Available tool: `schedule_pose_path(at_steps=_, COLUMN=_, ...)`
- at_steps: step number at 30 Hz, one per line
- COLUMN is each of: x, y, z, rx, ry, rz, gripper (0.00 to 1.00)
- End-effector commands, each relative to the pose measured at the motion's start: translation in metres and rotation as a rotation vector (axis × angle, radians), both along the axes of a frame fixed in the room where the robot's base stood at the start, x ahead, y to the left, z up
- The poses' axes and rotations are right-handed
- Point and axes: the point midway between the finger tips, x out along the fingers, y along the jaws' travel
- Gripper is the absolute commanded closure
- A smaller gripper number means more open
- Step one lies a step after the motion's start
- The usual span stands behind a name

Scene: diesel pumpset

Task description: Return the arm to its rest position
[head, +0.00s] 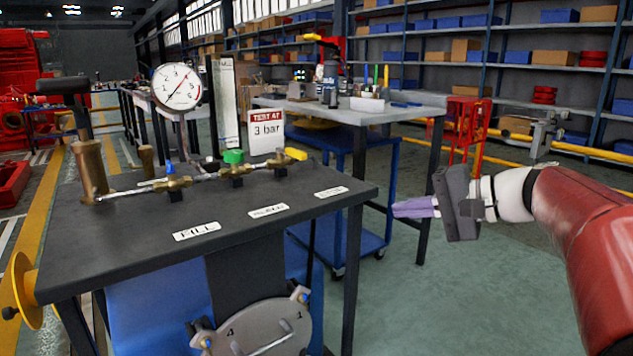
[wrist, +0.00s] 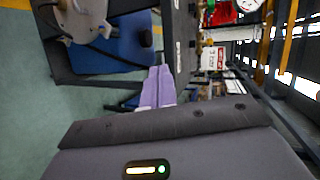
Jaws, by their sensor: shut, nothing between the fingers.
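My gripper (head: 415,207) is at the right in the head view, at the end of my red and white arm. Its light purple fingers are together, with nothing between them. They point left toward the dark bench (head: 120,240), a short way off its right edge and touching nothing. In the wrist view the shut fingers (wrist: 158,88) show at the middle, with the bench's edge and blue panel beyond them.
The bench carries a pressure gauge (head: 177,87), valves with blue, green (head: 233,156) and yellow handles, and a "TEST AT 3 bar" sign (head: 267,130). A grey worktable (head: 400,112) and blue cart (head: 345,240) stand behind. The floor below my gripper is clear.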

Motion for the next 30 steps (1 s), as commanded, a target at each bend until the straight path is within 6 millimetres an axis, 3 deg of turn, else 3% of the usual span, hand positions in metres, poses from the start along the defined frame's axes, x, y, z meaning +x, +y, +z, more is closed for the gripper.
schedule_pose_path(at_steps=5, x=-0.054, y=0.032, z=-0.024, rx=-0.23, ry=0.07, rz=0.033, gripper=1.0)
schedule_pose_path(at_steps=8, x=-0.098, y=0.043, z=-0.047, rx=-0.429, ry=0.095, rz=0.059, gripper=1.0)
schedule_pose_path(at_steps=12, x=-0.163, y=0.038, z=-0.084, rx=-0.773, ry=0.074, rz=0.109, gripper=1.0)
schedule_pose_path(at_steps=15, x=-0.195, y=0.025, z=-0.104, rx=-0.979, ry=0.023, rz=0.141, gripper=1.0)
schedule_pose_path(at_steps=21, x=-0.223, y=0.006, z=-0.123, rx=-1.215, ry=-0.069, rz=0.182, gripper=1.0)
schedule_pose_path(at_steps=30, x=-0.226, y=0.002, z=-0.127, rx=-1.253, ry=-0.084, rz=0.188, gripper=1.0)
